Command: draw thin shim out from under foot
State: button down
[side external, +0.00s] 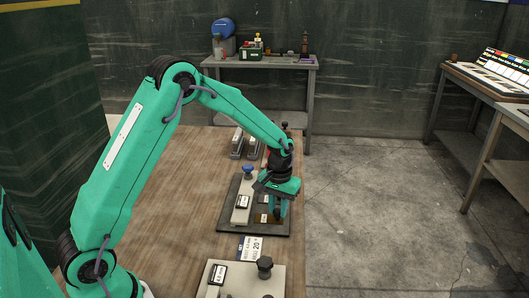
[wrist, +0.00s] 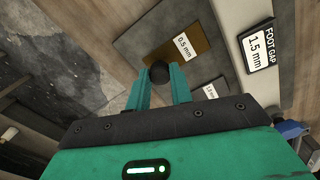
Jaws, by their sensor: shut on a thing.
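My gripper (wrist: 160,88) is shut on the round black knob (wrist: 160,72) of a thin brown shim (wrist: 168,54) labelled 0.5 mm. The shim lies over a dark base plate (wrist: 138,36). Its far end is close to the pale foot (wrist: 228,22) labelled FOOT GAP 1.5 mm; I cannot tell whether any of it is under the foot.
Metal pieces (side external: 237,143) lie behind the base plate. The wooden table (side external: 185,190) is clear to the left; its right edge is close to the plate.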

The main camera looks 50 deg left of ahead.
jog(key=shift+w+d, duration=0.2)
jog(key=shift+w, duration=0.05)
jog(key=c, duration=1.5)
grip_release()
jog(key=shift+c, duration=0.2)
jog(key=o, duration=0.3)
jog(key=shift+s, duration=0.1)
jog(key=shift+r, duration=3.95)
